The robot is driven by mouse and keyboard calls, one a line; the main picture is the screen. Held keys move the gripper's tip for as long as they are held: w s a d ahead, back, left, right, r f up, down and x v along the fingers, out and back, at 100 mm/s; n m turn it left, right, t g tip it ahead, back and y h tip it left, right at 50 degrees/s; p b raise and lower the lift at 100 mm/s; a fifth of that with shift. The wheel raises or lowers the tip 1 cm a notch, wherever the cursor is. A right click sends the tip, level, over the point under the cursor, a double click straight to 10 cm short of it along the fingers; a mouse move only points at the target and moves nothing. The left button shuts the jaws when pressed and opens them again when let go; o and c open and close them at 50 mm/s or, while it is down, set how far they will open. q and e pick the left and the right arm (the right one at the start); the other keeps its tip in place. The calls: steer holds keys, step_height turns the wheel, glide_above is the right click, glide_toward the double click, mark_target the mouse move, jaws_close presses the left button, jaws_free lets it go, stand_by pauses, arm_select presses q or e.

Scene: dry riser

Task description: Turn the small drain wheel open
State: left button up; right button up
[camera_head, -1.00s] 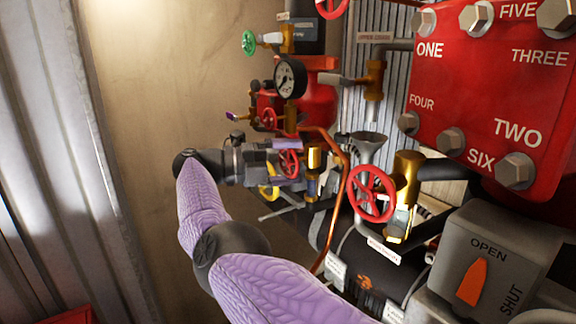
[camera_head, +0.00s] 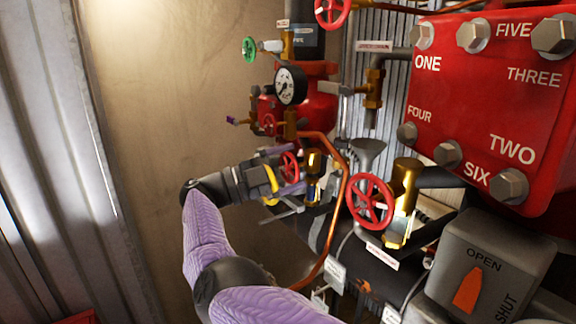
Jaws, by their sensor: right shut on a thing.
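A small red handwheel (camera_head: 289,166) sits on the brass pipework left of the bigger red wheel. My right gripper (camera_head: 287,170) reaches it from the left and is shut on it, with purple fingertips at its upper and lower sides. The fingers and the gripper's body hide part of the wheel and its stem. No label on this wheel is readable, and how far it is turned cannot be told. My left gripper is not in view.
A larger red wheel (camera_head: 369,201) stands right of my gripper, beside a brass valve (camera_head: 402,190). A copper pipe (camera_head: 341,195) bends close by the gripper. A pressure gauge (camera_head: 290,86) is above, and a grey OPEN/SHUT box (camera_head: 490,265) is lower right. The wall at left is clear.

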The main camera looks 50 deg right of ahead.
steer(key=shift+f, duration=0.1)
stand_by(0.4)
steer(key=o, duration=0.9)
steer(key=shift+o, duration=0.2)
steer(key=shift+w, duration=0.1)
